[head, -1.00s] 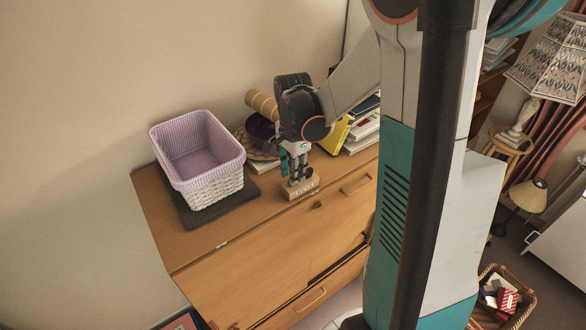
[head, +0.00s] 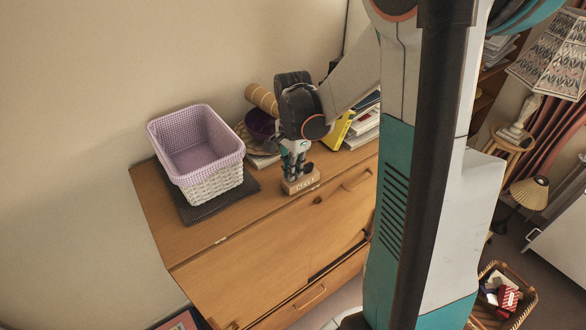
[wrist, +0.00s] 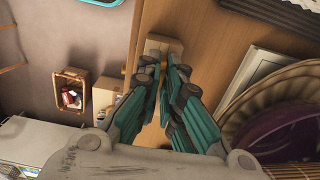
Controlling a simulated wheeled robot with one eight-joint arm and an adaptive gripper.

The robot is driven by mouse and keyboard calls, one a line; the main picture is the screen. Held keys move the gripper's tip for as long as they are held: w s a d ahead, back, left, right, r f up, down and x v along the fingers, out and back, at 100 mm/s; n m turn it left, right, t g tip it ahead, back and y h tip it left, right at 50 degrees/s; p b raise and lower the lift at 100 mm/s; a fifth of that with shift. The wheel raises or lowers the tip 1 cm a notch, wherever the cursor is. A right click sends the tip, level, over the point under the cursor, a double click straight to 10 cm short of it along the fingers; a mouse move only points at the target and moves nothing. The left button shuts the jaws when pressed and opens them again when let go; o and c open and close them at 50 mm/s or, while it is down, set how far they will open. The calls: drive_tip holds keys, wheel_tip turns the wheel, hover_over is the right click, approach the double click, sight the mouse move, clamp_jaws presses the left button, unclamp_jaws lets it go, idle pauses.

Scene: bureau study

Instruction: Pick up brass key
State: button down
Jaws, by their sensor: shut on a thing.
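My gripper (head: 299,172) points down at a small pale wooden block (head: 301,184) on the front part of the wooden bureau top. In the wrist view my gripper (wrist: 163,72) has its teal fingers close together over the same block (wrist: 164,44). It is shut on a small brassy piece (wrist: 163,62), which I take to be the brass key. Most of the key is hidden between the fingertips, and I cannot make out its shape. I cannot tell whether it still touches the block.
A lilac and white basket (head: 205,184) stands on a dark mat (head: 222,206) to the left. A purple bowl (head: 260,125), a yellow book (head: 337,133) and stacked papers (head: 365,127) lie behind my gripper. The bureau's front edge is close to the block.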

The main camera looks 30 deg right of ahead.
drive_tip(key=shift+r, duration=0.1)
drive_tip(key=shift+r+p, duration=1.75)
drive_tip(key=shift+r, duration=1.15)
